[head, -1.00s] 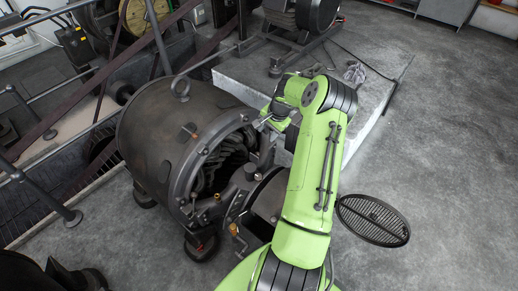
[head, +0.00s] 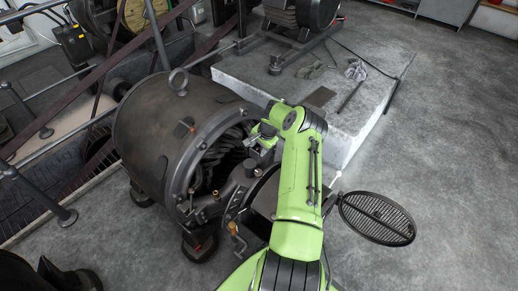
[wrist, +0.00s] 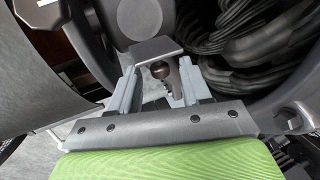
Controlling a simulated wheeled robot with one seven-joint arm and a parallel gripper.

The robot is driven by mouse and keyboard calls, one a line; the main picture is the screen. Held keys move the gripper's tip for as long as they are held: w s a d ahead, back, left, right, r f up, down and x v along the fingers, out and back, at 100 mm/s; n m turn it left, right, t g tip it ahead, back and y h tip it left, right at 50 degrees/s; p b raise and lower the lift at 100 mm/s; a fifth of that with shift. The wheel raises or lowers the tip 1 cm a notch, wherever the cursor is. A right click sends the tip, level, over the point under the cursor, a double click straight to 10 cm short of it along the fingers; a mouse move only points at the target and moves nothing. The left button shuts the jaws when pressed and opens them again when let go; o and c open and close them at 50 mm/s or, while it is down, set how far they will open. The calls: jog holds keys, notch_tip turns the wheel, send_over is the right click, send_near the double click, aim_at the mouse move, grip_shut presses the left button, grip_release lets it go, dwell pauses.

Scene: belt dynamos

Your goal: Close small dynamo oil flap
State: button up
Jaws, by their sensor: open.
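The dynamo (head: 165,125) is a large dark cylinder at the left middle of the head view, its open end facing right with coiled windings (head: 222,155) inside. My gripper (head: 256,138) is at the upper right of that opening. In the wrist view my gripper (wrist: 158,82) is open, its two grey fingers apart. A small grey flat plate (wrist: 153,49), which looks like the oil flap, lies just past the fingertips. A round metal part (wrist: 160,70) shows below it between the fingers. I cannot tell whether the fingers touch the plate. In the head view the flap cannot be made out.
A round grille cover (head: 376,217) stands out at the right of the dynamo, near my arm. A raised concrete plinth (head: 350,125) with another machine (head: 300,25) is behind. Railings (head: 40,190) run along the left. The floor at right (head: 460,140) is clear.

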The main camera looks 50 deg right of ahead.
aim_at(252, 154)
jog(key=shift+c, duration=0.5)
grip_shut()
jog(key=shift+a+r, duration=0.15)
jog(key=shift+a+r+h+p, duration=0.15)
jog(key=shift+a+h+p, duration=0.4)
jog(key=shift+h, duration=0.25)
jog(key=shift+a+n+h, duration=0.4)
jog(key=shift+a+h, duration=0.2)
jog(key=shift+h, duration=0.5)
jog(key=a+h+b, duration=0.1)
jog(key=h+b, duration=0.1)
jog(key=a+f+n+t+h+b, duration=0.1)
jog(key=a+h+b, duration=0.1)
jog(key=h, duration=0.1)
jog(key=shift+s, duration=0.15)
jog(key=shift+s+a+f+t+h+b, duration=0.15)
jog(key=shift+a+t+h+b, duration=0.1)
jog(key=shift+h, duration=0.45)
jog(key=shift+w+a+f+t+h+b, duration=0.15)
jog(key=shift+a+h+b, duration=0.1)
jog(key=shift+h, duration=0.45)
jog(key=shift+s, duration=0.1)
